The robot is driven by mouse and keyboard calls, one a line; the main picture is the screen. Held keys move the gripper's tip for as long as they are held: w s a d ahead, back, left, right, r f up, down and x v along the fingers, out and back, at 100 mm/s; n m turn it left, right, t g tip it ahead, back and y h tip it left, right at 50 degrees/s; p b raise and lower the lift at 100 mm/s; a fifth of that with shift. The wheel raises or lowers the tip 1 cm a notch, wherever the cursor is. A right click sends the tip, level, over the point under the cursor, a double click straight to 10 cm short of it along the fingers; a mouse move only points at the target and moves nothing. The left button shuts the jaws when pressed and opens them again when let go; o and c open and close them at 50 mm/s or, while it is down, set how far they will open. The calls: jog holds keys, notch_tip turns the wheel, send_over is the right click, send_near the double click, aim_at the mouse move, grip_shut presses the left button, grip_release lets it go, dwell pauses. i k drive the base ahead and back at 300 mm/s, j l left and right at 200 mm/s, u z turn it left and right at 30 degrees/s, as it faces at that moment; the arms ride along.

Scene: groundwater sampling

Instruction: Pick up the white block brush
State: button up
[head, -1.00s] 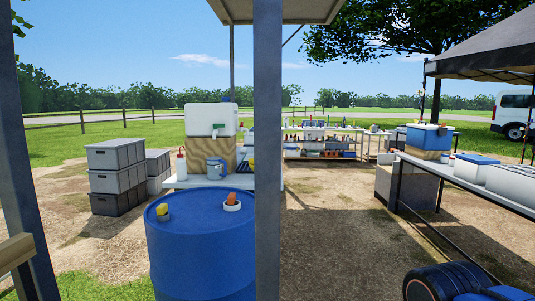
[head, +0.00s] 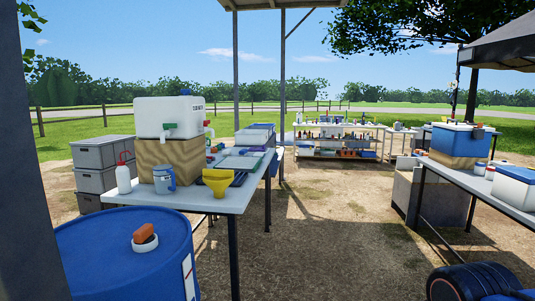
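I cannot make out a white block brush for certain in the head view. An orange block-like thing (head: 144,233) rests on a small round white piece (head: 145,244) on top of the blue drum (head: 120,265), at the lower left. My gripper is not in view. Small items on the left table (head: 238,196) and the far shelf table (head: 340,126) are too small to tell apart.
A right table (head: 485,184) holds coolers. Bare ground (head: 325,240) between the tables is clear.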

aim_at(227, 152)
jog(key=i+l, duration=0.25)
jog(key=i, duration=0.2)
jog(key=i+l, duration=0.3)
jog(key=i, duration=0.2)
jog(key=i+l, duration=0.25)
jog(key=i, duration=0.2)
jog(key=i+j+u, duration=0.1)
jog(key=i+j, duration=0.85)
jog(key=j, duration=0.2)
jog(key=i+l, duration=0.1)
jog(key=l, duration=0.25)
jog(key=i+l, duration=0.15)
jog(key=l, duration=0.15)
jog(key=i+l, duration=0.1)
jog(key=l, duration=0.25)
jog(key=i+l, duration=0.15)
jog(key=l, duration=0.2)
jog(key=i+l+u, duration=0.1)
jog(key=l, duration=0.25)
